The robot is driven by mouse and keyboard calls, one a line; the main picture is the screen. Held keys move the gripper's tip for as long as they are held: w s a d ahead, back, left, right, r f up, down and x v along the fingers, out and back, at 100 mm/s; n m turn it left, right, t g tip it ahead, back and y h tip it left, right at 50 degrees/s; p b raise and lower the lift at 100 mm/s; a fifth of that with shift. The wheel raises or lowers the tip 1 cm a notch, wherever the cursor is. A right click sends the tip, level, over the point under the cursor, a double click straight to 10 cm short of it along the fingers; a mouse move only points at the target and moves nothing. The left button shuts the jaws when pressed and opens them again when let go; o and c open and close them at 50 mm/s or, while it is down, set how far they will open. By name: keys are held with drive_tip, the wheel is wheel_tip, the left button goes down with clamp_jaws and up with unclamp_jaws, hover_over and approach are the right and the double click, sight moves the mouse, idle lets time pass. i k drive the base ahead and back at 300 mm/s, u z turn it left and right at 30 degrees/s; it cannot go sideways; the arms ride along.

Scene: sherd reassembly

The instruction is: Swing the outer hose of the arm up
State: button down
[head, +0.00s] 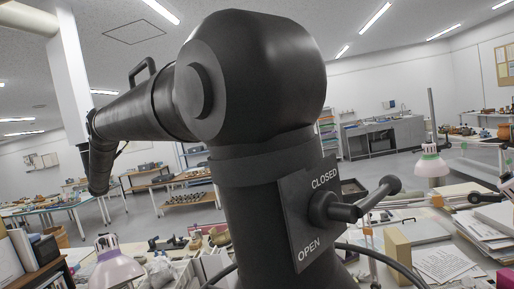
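The black extraction arm fills the middle of the head view. Its upright lower tube (250,215) rises to a large rounded elbow (265,70) with a round pivot cap (198,90). The outer hose (145,112) runs left from the elbow, sloping slightly down, and its end piece (98,168) hangs downward at the far left. A loop handle (142,72) stands on top of the outer hose. A plate (300,235) marked CLOSED and OPEN is on the lower tube, with a lever (355,208) pointing right. My gripper is not in view.
A pink-and-white lamp (113,265) is at lower left, and another lamp (430,165) is at right. Papers (442,262), a tan box (398,255) and books cover the benches. The space above the hose looks open.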

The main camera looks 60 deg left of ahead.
sight(241, 76)
drive_tip(key=z, duration=0.3)
drive_tip(key=k, duration=0.25)
drive_tip(key=u, duration=1.35)
